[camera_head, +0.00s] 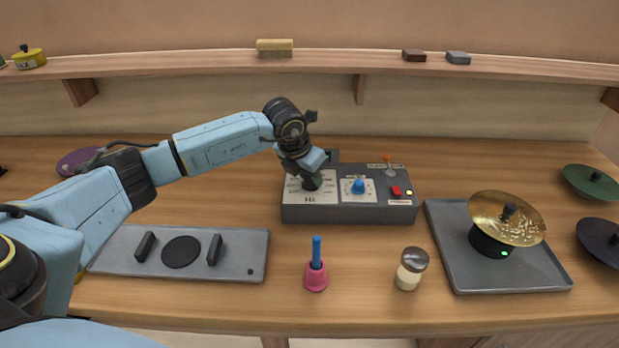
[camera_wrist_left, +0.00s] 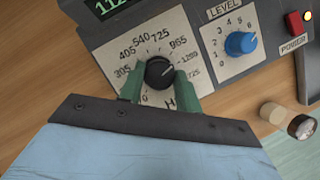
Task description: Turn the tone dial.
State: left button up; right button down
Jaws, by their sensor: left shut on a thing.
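The tone dial is a black knob (camera_wrist_left: 159,73) on a white plate marked with numbers and Hz, at the left of the grey control box (camera_head: 350,213). In the head view the dial (camera_head: 311,184) is partly covered by my left gripper (camera_head: 313,172), which reaches down over it. In the left wrist view the green fingers of my left gripper (camera_wrist_left: 161,88) are shut on the knob, one on each side. The knob's white mark points to the right side of the scale. My right gripper is not in view.
A blue level knob (camera_head: 358,187), a red power button (camera_head: 396,191) and a lit yellow lamp share the box. A pink holder (camera_head: 316,276), a shaker jar (camera_head: 411,268) and a tray (camera_head: 463,275) bearing a brass cymbal (camera_head: 507,219) stand nearby. A grey plate (camera_head: 255,262) lies left.

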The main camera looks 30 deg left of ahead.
pick_arm(q)
jog(key=shift+a+m+h+b, duration=0.1)
jog(key=shift+m+h+b, duration=0.4)
jog(key=shift+m, duration=0.7)
jog(key=o, duration=1)
jog(key=shift+c, duration=0.2)
jog(key=v, duration=1.3)
jog(key=shift+r, duration=0.25)
jog(key=shift+w, duration=0.1)
